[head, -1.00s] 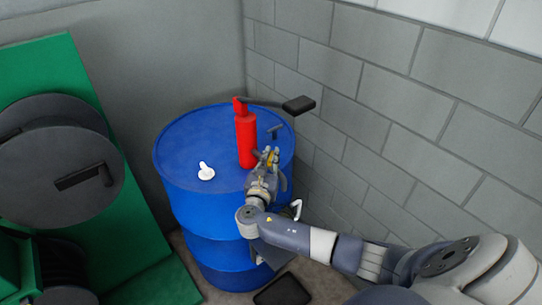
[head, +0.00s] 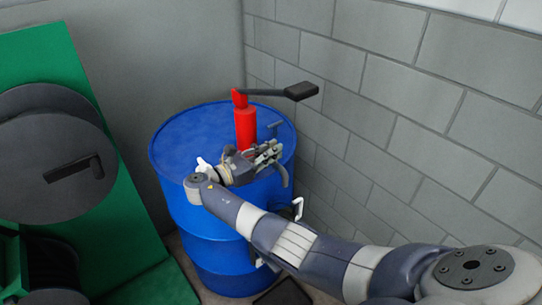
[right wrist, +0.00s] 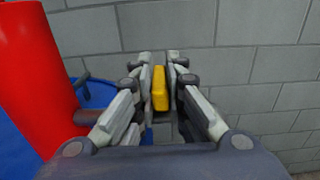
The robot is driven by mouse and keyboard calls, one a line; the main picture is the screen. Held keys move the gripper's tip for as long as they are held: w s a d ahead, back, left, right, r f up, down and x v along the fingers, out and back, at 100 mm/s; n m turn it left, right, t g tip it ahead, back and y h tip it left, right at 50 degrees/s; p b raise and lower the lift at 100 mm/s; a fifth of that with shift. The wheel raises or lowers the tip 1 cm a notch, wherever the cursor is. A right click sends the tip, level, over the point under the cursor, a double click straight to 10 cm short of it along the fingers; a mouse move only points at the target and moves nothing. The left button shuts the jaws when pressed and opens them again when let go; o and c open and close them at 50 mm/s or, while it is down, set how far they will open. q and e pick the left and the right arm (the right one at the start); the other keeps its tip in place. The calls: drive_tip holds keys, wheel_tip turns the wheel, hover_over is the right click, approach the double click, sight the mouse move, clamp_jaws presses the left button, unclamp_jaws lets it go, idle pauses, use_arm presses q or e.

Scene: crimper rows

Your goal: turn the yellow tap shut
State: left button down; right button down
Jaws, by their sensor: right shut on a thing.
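The yellow tap's handle (right wrist: 160,88) shows as an upright yellow bar between my right gripper's fingers in the right wrist view. My right gripper (right wrist: 160,75) is shut on it, with a finger on either side. In the head view my right gripper (head: 271,153) is over the right part of the blue drum (head: 190,138), in front of the red cylinder, and points right. There the gripper hides most or all of the tap. My left gripper is not in view.
A red cylinder (head: 246,130) with a dark-handled lever (head: 300,92) stands close beside my gripper. A white fitting (head: 204,168) is by my wrist, and a white lever (head: 298,207) is at the drum's side. Block wall (head: 400,110) is to the right, a green frame (head: 110,240) left.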

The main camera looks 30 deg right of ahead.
drive_tip(key=shift+r, duration=0.1)
idle(0.4)
drive_tip(key=c, duration=1.6)
unclamp_jaws()
drive_tip(key=shift+d, duration=0.1)
drive_tip(key=shift+c, duration=0.2)
drive_tip(key=a, duration=1.2)
drive_tip(key=shift+s, duration=0.4)
